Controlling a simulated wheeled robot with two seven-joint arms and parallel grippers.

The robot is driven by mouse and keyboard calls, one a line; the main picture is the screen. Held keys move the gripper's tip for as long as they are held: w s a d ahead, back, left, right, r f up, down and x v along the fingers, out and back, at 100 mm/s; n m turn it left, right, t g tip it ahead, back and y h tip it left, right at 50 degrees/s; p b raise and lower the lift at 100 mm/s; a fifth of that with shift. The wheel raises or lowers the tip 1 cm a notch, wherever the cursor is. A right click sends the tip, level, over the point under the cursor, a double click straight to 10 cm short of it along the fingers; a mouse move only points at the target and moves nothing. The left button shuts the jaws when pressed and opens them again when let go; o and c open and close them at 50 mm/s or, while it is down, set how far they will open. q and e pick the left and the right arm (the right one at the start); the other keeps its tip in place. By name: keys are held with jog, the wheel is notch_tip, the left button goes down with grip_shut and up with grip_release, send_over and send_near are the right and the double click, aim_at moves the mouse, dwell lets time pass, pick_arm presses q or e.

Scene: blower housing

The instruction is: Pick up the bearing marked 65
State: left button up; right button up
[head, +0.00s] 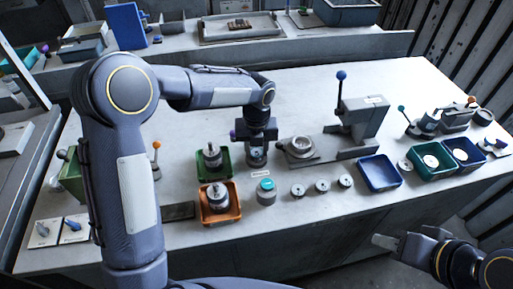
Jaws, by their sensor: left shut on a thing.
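Several small round metal parts stand in front: a left one (297,190), a middle one (322,185) and a right one (345,181). Their markings are too small to read, so I cannot tell which bearing is 65. My right gripper (390,243) is low at the right, off the bench's front edge, apart from everything; its opening is unclear.
A teal-topped cylinder (266,197), an orange tray (235,215) and a green tray (227,160) stand close to the left gripper. A press with a blue-knobbed lever (362,120) stands right of it. Blue (379,183) and dark green (412,171) bins lie at the right.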

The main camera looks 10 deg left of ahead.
aim_at(257, 152)
pick_arm(q)
jog(key=shift+r+p, duration=2.4)
jog(key=shift+r, duration=0.45)
jog(key=shift+d, duration=0.1)
